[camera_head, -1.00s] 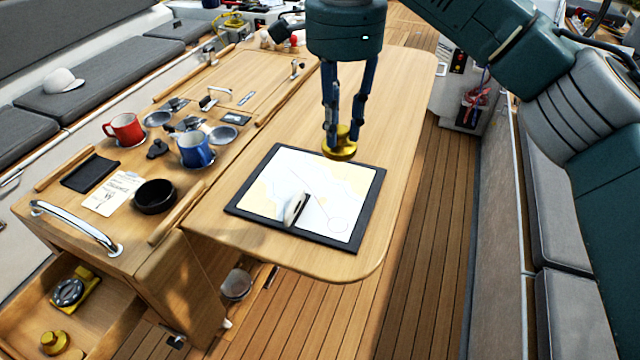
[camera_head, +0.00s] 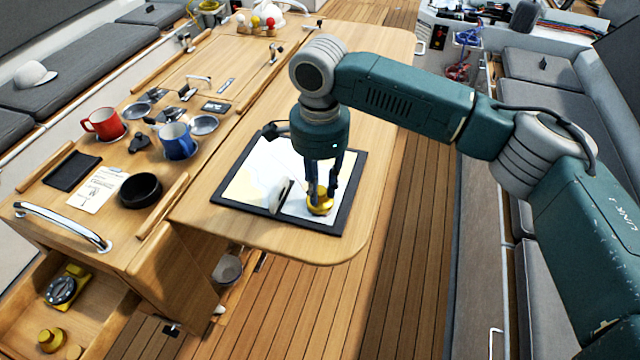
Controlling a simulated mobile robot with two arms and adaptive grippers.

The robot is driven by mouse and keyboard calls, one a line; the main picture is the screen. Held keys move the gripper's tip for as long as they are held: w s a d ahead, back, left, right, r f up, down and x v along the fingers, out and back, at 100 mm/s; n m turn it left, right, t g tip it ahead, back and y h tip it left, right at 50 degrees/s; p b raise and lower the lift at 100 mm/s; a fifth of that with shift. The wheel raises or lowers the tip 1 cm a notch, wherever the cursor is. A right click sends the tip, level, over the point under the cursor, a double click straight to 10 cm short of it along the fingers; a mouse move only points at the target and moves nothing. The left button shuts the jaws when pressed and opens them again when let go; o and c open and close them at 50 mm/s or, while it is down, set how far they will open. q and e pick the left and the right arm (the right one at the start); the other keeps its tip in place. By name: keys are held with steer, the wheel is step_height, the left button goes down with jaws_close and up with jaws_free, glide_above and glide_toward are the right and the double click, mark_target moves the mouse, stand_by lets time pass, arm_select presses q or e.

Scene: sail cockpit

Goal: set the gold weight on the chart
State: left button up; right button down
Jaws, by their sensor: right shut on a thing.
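The gold weight (camera_head: 320,206) is at the front right part of the chart (camera_head: 252,180), a pale sheet on a black-edged board on the wooden table. My right gripper (camera_head: 321,192) points down from above and is shut on the weight's upper part. The weight appears to be at the chart's surface; I cannot tell whether it bears on it. The gripper and arm hide the chart's back right part. My left gripper is not in view.
A small pale upright object (camera_head: 280,195) stands on the chart just left of the weight. A second gold weight (camera_head: 52,338) sits in the open drawer (camera_head: 110,305). Red (camera_head: 103,124) and blue (camera_head: 178,141) mugs and a black bowl (camera_head: 140,190) stand left.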

mark_target(320, 190)
steer(key=shift+f, duration=0.25)
steer(key=c, duration=1.5)
jaws_free()
steer(key=shift+f, duration=0.1)
steer(key=shift+r, duration=0.5)
step_height(320, 190, up, 11)
steer(key=b, duration=0.3)
steer(key=shift+r, duration=0.15)
